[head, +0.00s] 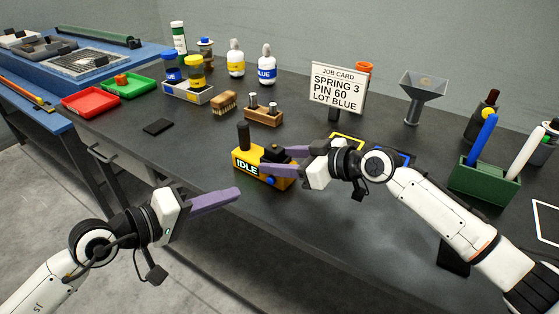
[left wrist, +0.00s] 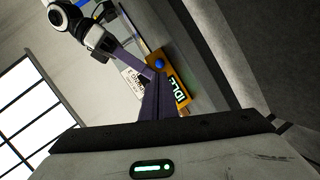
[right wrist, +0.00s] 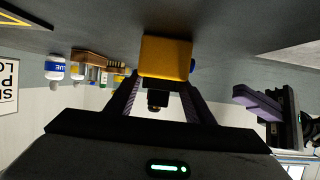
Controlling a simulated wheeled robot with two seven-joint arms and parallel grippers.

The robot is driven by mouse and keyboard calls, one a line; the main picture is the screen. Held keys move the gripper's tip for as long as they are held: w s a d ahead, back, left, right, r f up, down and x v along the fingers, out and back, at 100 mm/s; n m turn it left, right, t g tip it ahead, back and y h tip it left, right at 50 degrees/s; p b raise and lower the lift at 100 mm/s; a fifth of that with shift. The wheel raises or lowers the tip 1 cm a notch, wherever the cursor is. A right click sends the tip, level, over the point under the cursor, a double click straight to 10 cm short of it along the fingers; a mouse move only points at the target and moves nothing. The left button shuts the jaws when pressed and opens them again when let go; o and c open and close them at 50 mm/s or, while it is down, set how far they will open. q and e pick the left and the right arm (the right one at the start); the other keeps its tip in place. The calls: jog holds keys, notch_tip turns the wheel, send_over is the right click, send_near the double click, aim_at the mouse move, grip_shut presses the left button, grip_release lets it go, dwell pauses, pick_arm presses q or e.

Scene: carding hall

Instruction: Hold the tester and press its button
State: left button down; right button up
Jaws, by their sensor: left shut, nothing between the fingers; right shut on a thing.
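The yellow tester (head: 243,166) reads IDLE on its front display, and it has a blue button (head: 270,182) near its lower right. It also shows in the left wrist view (left wrist: 172,79) and the right wrist view (right wrist: 166,58). Whether the tester touches the bench I cannot tell. My left gripper (head: 238,194) is shut and empty, below and left of the tester, its tips apart from it. In the left wrist view the blue button (left wrist: 159,63) shows beyond the fingertips.
A job card (head: 337,88) reads SPRING 3, PIN 60, LOT BLUE. Behind the tester stand a wooden block with pegs (head: 263,117) and a brush (head: 223,103). A green box (head: 484,183) is at right. The bench front left of the tester is mostly clear.

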aim_at(264, 203)
pick_arm(q)
jog(key=d+r+n+t, duration=0.3)
jog(key=n+t, duration=0.2)
jog(key=n, duration=0.6)
jog(key=d+r+n+t, duration=0.3)
jog(key=r+n+t, duration=0.1)
jog(key=n, duration=0.6)
jog(key=s+a+f+n+y, duration=0.2)
jog(key=f+n+y, duration=0.3)
jog(key=n, duration=0.6)
jog(key=s+a+f+n+g+y, duration=0.1)
jog(key=a+f+n+y, duration=0.1)
jog(key=f+n+y, duration=0.3)
jog(key=n+y, duration=0.3)
jog(key=n, duration=0.3)
jog(key=shift+s+f+n+g, duration=0.25)
jog(key=shift+s+n+g, duration=0.05)
jog(key=shift+s, duration=0.1)
jog(key=shift+w+d, duration=0.9)
jog(key=shift+w, duration=0.25)
jog(key=shift+w+d, duration=0.85)
jog(key=shift+w, duration=0.3)
jog(key=shift+w+d, duration=0.9)
jog(key=shift+w, duration=0.25)
jog(key=shift+w+d, duration=0.1)
jog(key=shift+w+d, duration=0.2)
jog(key=shift+w, duration=0.05)
